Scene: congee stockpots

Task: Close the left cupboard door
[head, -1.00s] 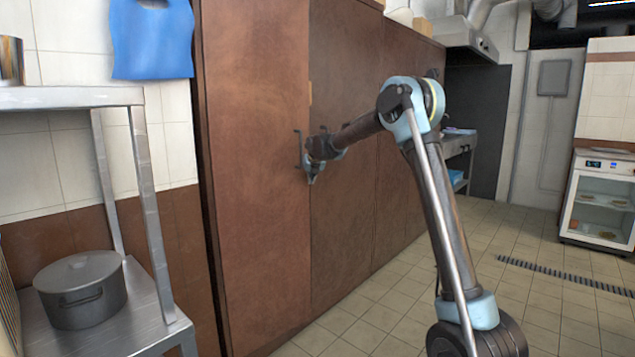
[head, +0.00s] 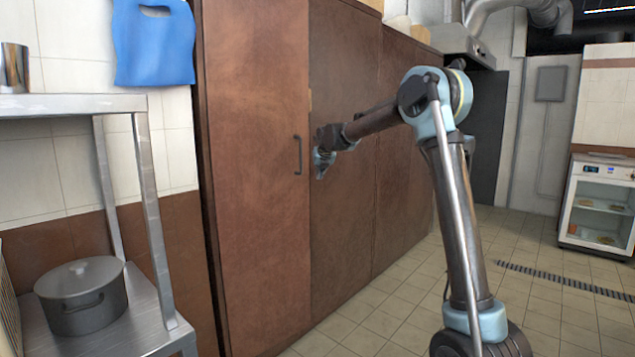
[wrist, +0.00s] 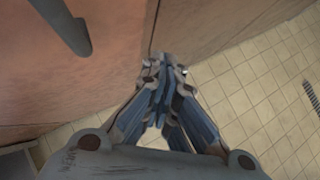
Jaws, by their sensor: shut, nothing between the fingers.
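The left cupboard door (head: 255,190) is a tall reddish-brown panel in the head view, with a dark bar handle (head: 298,155) near its right edge. The door looks about flush with the darker panel beside it; a small gap cannot be ruled out. My gripper (head: 318,174) is shut and empty, just right of the handle and close to the seam. In the wrist view the shut fingertips (wrist: 162,62) lie by the seam between the panels, and the handle (wrist: 65,22) shows at upper left, apart from the fingers. Contact with the panel cannot be told.
A metal shelf (head: 70,103) with a lidded stockpot (head: 82,297) stands at the left. A blue bag (head: 153,45) hangs on the tiled wall. A glass-fronted fridge (head: 600,205) stands far right. The tiled floor (head: 400,290) by the cupboard is clear.

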